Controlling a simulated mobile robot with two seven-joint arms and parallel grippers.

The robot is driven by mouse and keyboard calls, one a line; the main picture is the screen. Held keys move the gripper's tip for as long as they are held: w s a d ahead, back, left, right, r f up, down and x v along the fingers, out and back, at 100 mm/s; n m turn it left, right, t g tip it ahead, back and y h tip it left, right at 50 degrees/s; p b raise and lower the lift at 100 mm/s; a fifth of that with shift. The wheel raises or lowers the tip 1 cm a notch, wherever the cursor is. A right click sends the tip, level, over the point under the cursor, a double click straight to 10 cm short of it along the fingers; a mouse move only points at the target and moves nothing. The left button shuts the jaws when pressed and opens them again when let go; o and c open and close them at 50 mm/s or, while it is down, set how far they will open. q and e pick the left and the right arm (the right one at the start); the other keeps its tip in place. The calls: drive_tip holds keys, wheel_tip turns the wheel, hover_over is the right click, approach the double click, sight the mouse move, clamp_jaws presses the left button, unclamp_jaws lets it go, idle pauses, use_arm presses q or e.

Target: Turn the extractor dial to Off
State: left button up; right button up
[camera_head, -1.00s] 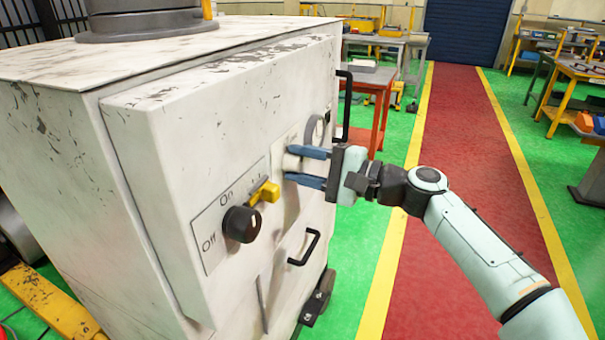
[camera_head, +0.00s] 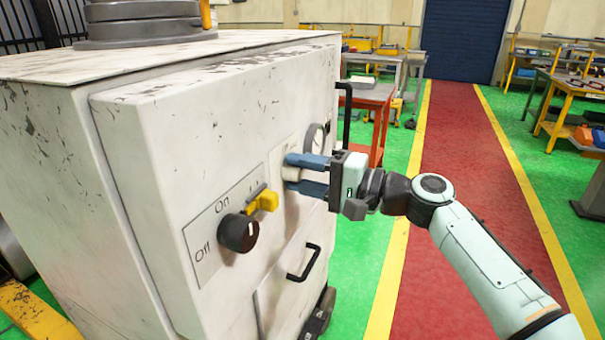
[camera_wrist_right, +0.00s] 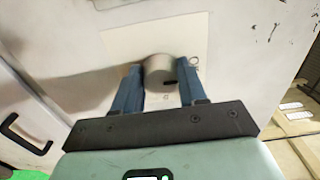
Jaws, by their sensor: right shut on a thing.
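My right gripper (camera_head: 289,173) is at the front of the white cabinet, its two blue fingers on either side of a pale round knob. In the right wrist view the knob (camera_wrist_right: 160,73) is grey with a dark mark at its right side, and the fingers are shut on it. A small ring-shaped mark (camera_wrist_right: 195,62) shows on the plate beside it. To the left in the head view is a black dial (camera_head: 239,232) with a plate marked On and Off, and a yellow handle (camera_head: 263,201) beside it. My left gripper is out of view.
The white cabinet (camera_head: 150,110) fills the left. A round gauge (camera_head: 314,138) sits just above the gripper, and a black handle (camera_head: 303,263) is below. A red-framed bench (camera_head: 365,97) stands behind. The red walkway (camera_head: 455,150) at right is clear.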

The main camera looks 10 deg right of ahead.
drive_tip(key=o, duration=1.1)
drive_tip(key=shift+c, duration=0.2)
use_arm(q)
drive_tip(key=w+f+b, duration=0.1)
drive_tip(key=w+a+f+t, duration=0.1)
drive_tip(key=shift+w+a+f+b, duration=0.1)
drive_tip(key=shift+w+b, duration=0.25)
drive_tip(key=shift+b, duration=0.05)
use_arm(e)
drive_tip(key=v, duration=1.3)
drive_tip(key=shift+d, duration=0.2)
drive_tip(key=shift+s, duration=0.15)
